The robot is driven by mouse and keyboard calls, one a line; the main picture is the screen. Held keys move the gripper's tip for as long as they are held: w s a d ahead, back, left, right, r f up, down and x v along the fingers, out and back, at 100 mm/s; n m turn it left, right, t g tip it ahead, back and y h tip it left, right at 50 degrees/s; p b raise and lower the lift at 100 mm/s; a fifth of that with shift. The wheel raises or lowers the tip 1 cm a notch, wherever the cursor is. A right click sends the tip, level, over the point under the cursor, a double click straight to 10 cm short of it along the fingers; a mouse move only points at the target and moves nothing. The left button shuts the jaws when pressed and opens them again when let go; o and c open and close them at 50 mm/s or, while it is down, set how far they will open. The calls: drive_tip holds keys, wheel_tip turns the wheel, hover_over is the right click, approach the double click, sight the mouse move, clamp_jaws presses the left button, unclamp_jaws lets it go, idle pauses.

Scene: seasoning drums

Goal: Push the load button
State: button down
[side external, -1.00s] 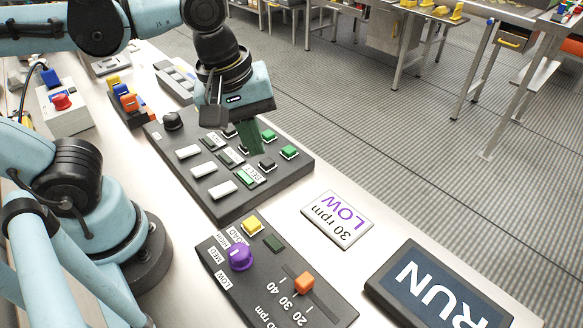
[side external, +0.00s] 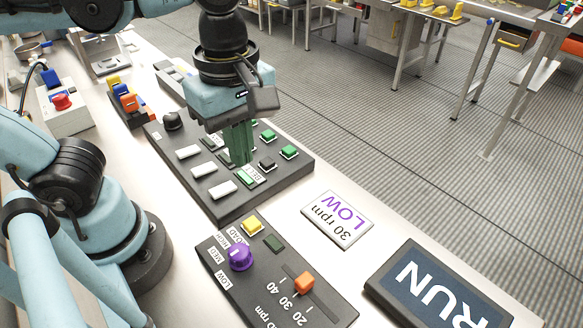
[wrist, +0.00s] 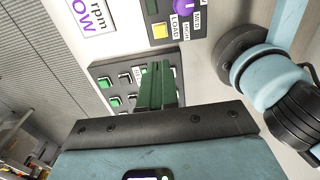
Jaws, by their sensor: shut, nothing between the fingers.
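In the wrist view the yellow button (wrist: 160,31) sits beside a LOAD label. My gripper (side external: 240,160) has green fingers, shut and empty, pointing down over the larger button panel (side external: 292,172) behind. It is apart from the yellow button, up and to the left of it in the side view. In the wrist view the gripper fingers (wrist: 157,68) hide part of the larger panel.
The purple knob (side external: 240,257) stands close to the yellow button, and an orange slider (side external: 304,283) is on the same panel. A LOW 30 rpm plate (side external: 338,219) and a RUN display (side external: 428,292) lie to the right. A red button box (side external: 66,112) is at the far left.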

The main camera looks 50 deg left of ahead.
sight(251, 221)
drive_tip(key=shift+f, duration=6.95)
drive_tip(key=shift+f, duration=0.1)
drive_tip(key=shift+f, duration=0.9)
drive_tip(key=shift+r, duration=0.15)
wheel_tip(251, 221, up, 14)
drive_tip(key=shift+w, duration=0.1)
